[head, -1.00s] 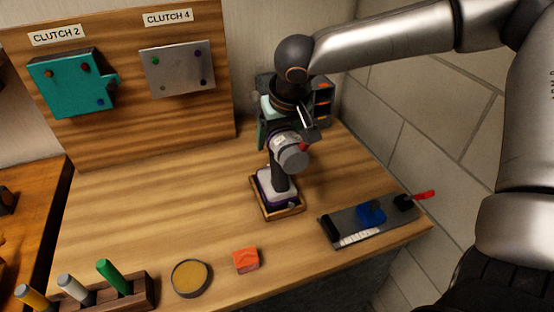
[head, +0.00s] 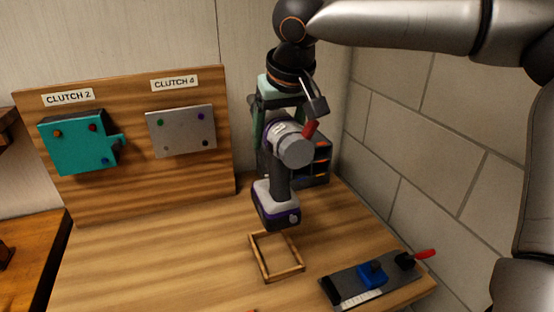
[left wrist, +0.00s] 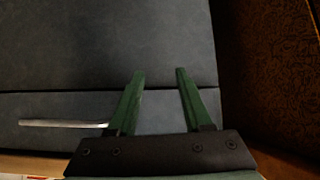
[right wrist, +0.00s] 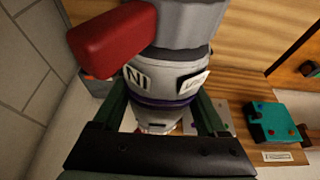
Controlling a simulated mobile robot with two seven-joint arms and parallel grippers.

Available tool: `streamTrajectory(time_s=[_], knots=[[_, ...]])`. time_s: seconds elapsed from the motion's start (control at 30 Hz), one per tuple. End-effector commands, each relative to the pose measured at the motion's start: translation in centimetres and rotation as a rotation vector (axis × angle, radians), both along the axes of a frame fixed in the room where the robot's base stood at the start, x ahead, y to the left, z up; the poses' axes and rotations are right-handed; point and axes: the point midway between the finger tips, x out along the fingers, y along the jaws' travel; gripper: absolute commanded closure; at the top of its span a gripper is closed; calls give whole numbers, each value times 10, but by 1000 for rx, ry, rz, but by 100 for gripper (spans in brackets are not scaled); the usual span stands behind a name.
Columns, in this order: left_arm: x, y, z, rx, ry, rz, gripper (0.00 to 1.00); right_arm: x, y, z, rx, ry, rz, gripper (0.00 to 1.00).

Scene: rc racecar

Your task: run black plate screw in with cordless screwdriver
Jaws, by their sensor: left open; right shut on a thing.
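My right gripper (head: 270,112) (right wrist: 160,103) is shut on the cordless screwdriver (head: 280,185). The screwdriver is grey with a purple-edged battery foot and a red part at its front, and hangs upright above the empty wooden frame (head: 300,268). In the right wrist view its grey body (right wrist: 165,75) fills the space between the fingers. The grey metal plate (head: 182,132) under CLUTCH 4 has green and purple screw heads and a dark, nearly black one (head: 205,143) at lower right. The teal plate (head: 78,145) hangs under CLUTCH 2. My left gripper (left wrist: 160,72) is open and empty.
The wooden board (head: 140,195) stands at the back of the bench. A dark tray (head: 345,285) with a blue block and a red-handled part lies at right. An organiser (head: 318,160) stands behind the screwdriver. A tiled wall (head: 440,150) closes the right side.

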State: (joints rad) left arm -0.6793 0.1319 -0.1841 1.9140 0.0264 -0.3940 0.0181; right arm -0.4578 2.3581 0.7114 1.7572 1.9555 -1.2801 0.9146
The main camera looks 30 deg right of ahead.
Motion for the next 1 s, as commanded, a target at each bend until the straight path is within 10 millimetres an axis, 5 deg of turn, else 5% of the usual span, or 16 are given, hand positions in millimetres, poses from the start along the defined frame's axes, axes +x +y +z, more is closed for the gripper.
streamTrajectory(time_s=[0.2, 1.0], knots=[[0, 0, 4, 0, 0, 0, 50, 1, 0, 31, 1, -9, 0, 100], [0, 0, 25, 0, -1, 0, 50, 1, 0, 73, 0, -9, 1, 100]])
